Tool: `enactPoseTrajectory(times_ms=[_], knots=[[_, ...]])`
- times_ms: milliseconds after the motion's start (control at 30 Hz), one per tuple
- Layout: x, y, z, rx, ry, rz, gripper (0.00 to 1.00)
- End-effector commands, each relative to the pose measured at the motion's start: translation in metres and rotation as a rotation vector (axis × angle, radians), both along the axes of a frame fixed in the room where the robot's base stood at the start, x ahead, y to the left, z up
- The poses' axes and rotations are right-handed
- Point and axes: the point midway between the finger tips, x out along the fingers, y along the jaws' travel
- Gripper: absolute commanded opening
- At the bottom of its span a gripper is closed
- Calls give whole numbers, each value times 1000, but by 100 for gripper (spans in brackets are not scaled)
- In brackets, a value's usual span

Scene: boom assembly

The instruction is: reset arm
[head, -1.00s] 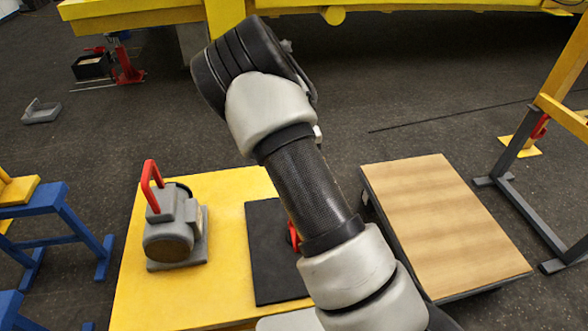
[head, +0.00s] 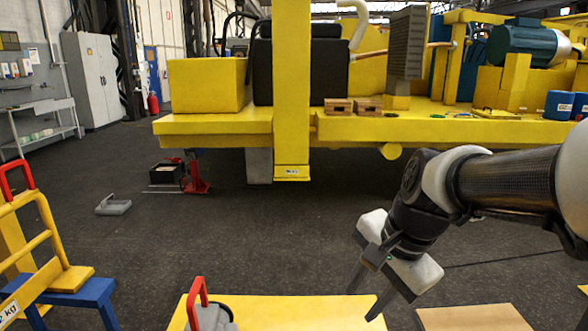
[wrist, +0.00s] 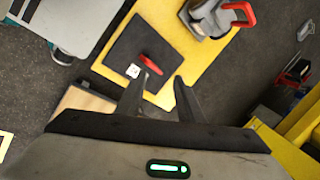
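My gripper (head: 363,300) hangs at the right of the head view, above the yellow table (head: 300,312), with its two fingers apart and pointing down. In the wrist view its fingers (wrist: 160,80) are spread with nothing between them. Below them the wrist view shows a black plate (wrist: 118,50) with a red handle (wrist: 150,63), lying on the yellow table. The plate is out of the head view.
A grey device with a red handle (head: 212,318) stands on the yellow table. A wooden-topped platform (head: 475,318) is at right. A blue trestle (head: 75,292) stands left, a yellow machine (head: 225,125) behind. Open dark floor (head: 270,225) lies between.

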Motion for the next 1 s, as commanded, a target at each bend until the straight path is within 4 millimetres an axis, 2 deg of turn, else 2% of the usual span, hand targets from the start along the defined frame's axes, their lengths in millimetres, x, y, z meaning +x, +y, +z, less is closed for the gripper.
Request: enactPoseTrajectory(times_ms=[33, 200, 500, 600, 1000], knots=[[-17, -2, 10, -54, -59, 122, 34], [-57, -6, 22, -242, -186, 460, 34], [-104, -19, 26, -556, -293, 877, 34], [-103, -19, 57, -560, -289, 890, 34], [-103, -19, 149, -555, -289, 886, 34]])
